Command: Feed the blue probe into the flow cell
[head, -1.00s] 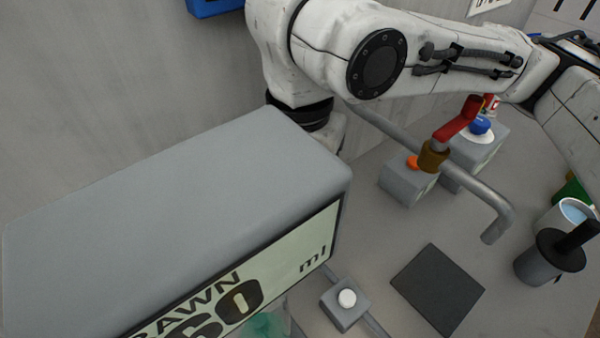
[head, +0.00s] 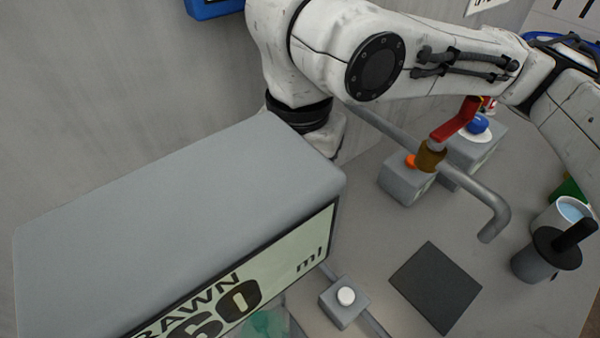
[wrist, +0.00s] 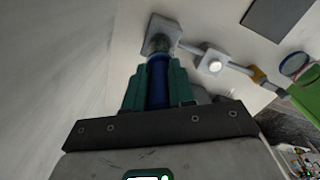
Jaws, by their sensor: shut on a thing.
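In the wrist view my gripper (wrist: 160,85) has its teal fingers closed on the sides of the dark blue probe (wrist: 157,82). The probe points away from the wrist toward a grey block (wrist: 162,28) with a round fitting, probably the flow cell. The probe's far end meets or overlaps the fitting's near side in the picture; I cannot tell how deep it sits, if it is in. My gripper does not show clearly in the head view, where the large grey display box blocks much of the lower left.
The display box (head: 180,200) stands close in front. A white-buttoned block (head: 345,296), a dark square pad (head: 436,287), a bent pipe with a red-handled valve (head: 430,155) and a dark lidded pot (head: 540,262) occupy the bench. Bare bench lies around the pad.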

